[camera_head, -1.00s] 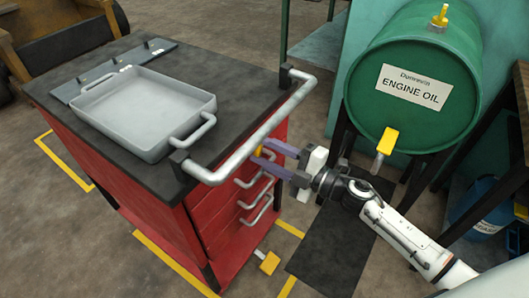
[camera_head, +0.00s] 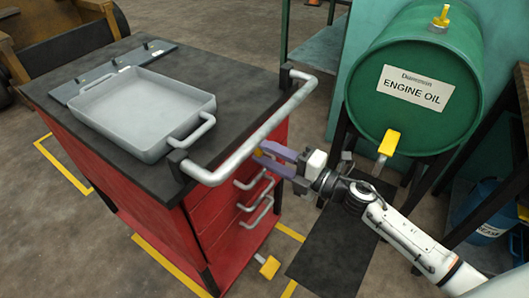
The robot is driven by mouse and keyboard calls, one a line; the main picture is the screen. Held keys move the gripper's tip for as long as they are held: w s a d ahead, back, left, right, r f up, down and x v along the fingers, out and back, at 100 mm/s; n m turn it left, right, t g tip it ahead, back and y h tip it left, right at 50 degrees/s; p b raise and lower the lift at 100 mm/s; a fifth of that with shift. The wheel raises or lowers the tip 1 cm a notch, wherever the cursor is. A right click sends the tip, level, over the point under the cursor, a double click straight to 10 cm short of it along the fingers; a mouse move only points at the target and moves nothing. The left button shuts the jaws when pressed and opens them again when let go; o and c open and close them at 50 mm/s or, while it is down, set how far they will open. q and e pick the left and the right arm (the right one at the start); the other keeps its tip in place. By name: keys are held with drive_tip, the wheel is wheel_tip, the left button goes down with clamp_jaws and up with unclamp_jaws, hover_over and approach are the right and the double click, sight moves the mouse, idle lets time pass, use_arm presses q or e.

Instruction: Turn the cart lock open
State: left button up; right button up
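The red tool cart (camera_head: 165,225) with a dark top stands at the left. A small yellow piece, seemingly the cart lock (camera_head: 258,152), shows on its drawer side just under the handle bar. My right gripper (camera_head: 261,153) reaches in from the right, its two purple fingers apart with their tips at the yellow piece, one on the upper side and one on the lower. The tips partly hide the piece, and I cannot tell whether they press on it or how it is turned. My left gripper is not in view.
A grey handle bar (camera_head: 250,140) runs just above my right gripper. Drawer handles (camera_head: 258,212) lie below it, and a yellow pedal (camera_head: 269,267) is near the floor. A grey tray (camera_head: 145,112) sits on the cart. A green oil drum (camera_head: 412,80) with a yellow tap stands behind my arm.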

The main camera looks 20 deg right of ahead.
drive_tip(key=o, duration=1)
drive_tip(key=shift+o, duration=0.2)
drive_tip(key=shift+s, duration=0.1)
drive_tip(key=v, duration=1)
drive_tip(key=shift+b, duration=0.45)
drive_tip(key=shift+d, duration=0.15)
